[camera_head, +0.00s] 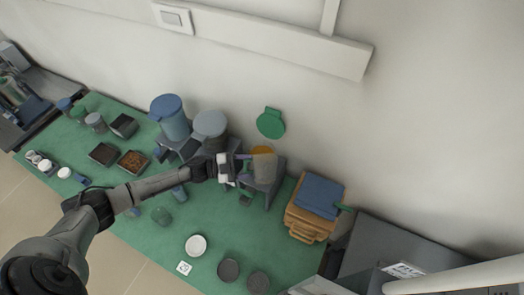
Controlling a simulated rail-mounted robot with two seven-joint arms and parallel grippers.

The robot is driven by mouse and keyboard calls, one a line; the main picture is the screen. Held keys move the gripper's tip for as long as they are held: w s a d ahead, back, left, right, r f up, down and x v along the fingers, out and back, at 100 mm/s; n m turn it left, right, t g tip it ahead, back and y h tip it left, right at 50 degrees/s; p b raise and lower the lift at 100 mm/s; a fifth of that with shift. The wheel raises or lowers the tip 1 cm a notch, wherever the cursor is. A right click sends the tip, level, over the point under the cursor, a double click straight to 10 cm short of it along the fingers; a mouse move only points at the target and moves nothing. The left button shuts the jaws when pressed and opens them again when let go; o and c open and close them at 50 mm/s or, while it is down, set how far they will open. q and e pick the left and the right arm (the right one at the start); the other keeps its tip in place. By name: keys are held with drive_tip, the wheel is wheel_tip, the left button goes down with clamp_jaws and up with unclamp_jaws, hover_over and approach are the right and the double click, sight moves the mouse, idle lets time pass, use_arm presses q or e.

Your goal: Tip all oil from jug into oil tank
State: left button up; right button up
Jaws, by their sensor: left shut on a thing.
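My left gripper (242,162) reaches in from the left over the green table. It is shut on what looks like the jug (265,170), a pale, cloudy vessel with amber colour at its top, above a small dark stand. A round green lid (270,123) stands open just behind it, seemingly that of the oil tank. The tank body and the jug overlap here, so I cannot tell them apart clearly or see whether oil is flowing. My right gripper is not in view.
A blue-lidded tank (171,118) and a grey-lidded tank (211,127) stand left of the gripper. A tan case with a blue cloth (319,195) sits to the right. A white dish (196,245) and dark dishes lie in front. The mat's centre (222,215) is clear.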

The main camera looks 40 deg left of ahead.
use_arm(q)
drive_tip(key=shift+f, duration=0.1)
drive_tip(key=shift+s+d+f+m+b, duration=0.15)
drive_tip(key=shift+f+m+b, duration=0.15)
drive_tip(key=shift+m+b, duration=0.15)
drive_tip(key=shift+s+d+f+m+b, duration=0.15)
drive_tip(key=shift+f+m+b, duration=0.15)
drive_tip(key=shift+m, duration=0.15)
drive_tip(key=shift+s+d+f+m+b, duration=0.1)
drive_tip(key=shift+s+f+m+b, duration=0.1)
drive_tip(key=shift+m, duration=0.2)
drive_tip(key=shift+s+d+f+m+b, duration=0.1)
drive_tip(key=shift+m+b, duration=0.1)
drive_tip(key=shift+m, duration=0.2)
drive_tip(key=shift+r+m, duration=0.1)
drive_tip(key=shift+m, duration=0.2)
drive_tip(key=shift+f+m+b, duration=0.7)
drive_tip(key=shift+m+b, duration=0.4)
drive_tip(key=shift+b, duration=0.1)
drive_tip(key=shift+f+m+b, duration=0.1)
drive_tip(key=shift+m+b, duration=0.45)
drive_tip(key=shift+m, duration=0.35)
